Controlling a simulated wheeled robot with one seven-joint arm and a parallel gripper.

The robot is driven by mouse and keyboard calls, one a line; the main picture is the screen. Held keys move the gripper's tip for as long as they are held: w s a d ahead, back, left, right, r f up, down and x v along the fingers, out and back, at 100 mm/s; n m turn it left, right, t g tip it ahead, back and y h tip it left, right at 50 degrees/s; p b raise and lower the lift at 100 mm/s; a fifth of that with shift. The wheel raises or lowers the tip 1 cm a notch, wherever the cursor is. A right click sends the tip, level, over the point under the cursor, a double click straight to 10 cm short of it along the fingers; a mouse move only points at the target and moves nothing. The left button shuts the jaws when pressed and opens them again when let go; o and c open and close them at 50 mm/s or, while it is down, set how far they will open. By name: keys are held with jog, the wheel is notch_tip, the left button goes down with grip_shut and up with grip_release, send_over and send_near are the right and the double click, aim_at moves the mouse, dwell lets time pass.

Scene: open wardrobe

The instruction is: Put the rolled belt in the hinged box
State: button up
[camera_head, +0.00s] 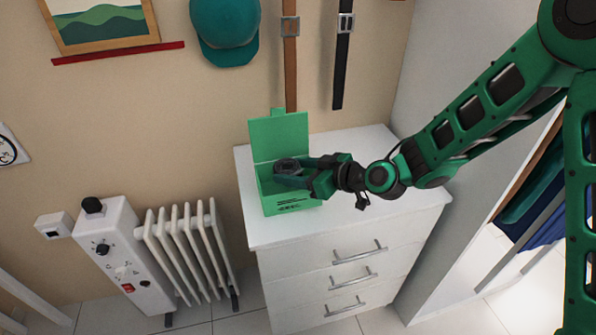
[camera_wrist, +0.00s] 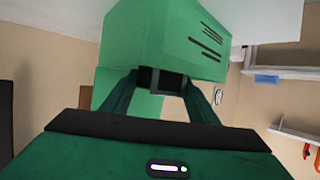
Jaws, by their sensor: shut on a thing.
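The hinged box (camera_head: 284,202) is green and stands on the white dresser, its lid (camera_head: 281,138) raised upright at the back. My gripper (camera_head: 296,176) reaches in from the right, with its fingertips over the box's opening. It is shut on a dark rolled belt (camera_head: 288,165), which shows at the mouth of the box. I cannot tell whether the belt touches the box's inside. In the wrist view the green box (camera_wrist: 180,35) fills the upper middle, and a dark piece (camera_wrist: 160,80) shows between the two fingers; most of the belt is hidden there.
The white dresser top (camera_head: 372,150) is clear behind and right of the box. Two belts, brown (camera_head: 290,70) and black (camera_head: 342,65), hang on the wall behind. A white radiator (camera_head: 185,250) stands on the left. The open wardrobe (camera_head: 540,190) is on the right.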

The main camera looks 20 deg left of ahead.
jog(key=shift+f, duration=0.3)
jog(key=shift+f, duration=0.3)
jog(key=o, duration=1.1)
jog(key=shift+o, duration=0.2)
jog(key=shift+r, duration=0.3)
jog(key=v, duration=1.2)
jog(key=shift+r, duration=0.35)
